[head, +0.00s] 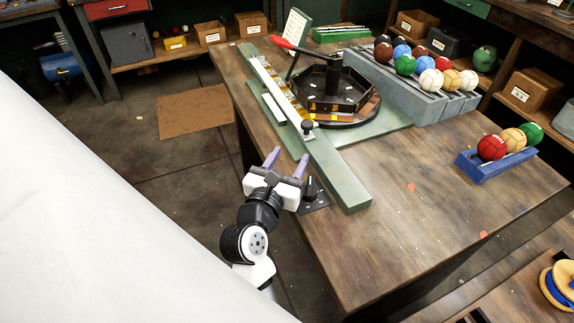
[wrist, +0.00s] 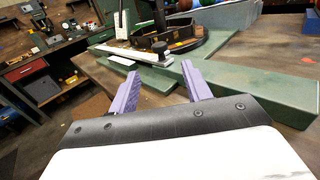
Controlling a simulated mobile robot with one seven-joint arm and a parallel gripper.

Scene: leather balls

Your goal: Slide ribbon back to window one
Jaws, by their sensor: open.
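A long green rail (head: 335,172) lies along the left part of the workbench. On it runs a ribbon-like strip (head: 281,88) with white and gold sections; window markings are too small to read. A black knob (head: 307,126) stands on the white near end of the strip. The knob also shows in the wrist view (wrist: 160,47), beyond the fingertips. My gripper (head: 286,158), with purple fingers, is open and empty. It is at the bench's left edge, nearer than the knob and apart from it. The fingers show in the wrist view (wrist: 160,70), pointing toward the rail.
A black many-sided tray (head: 335,104) with a red-handled lever (head: 283,42) stands right of the strip. Several balls sit on a grey rack (head: 408,90); more are in a blue tray (head: 487,173). A small black knob fixture (head: 312,190) lies beside my gripper.

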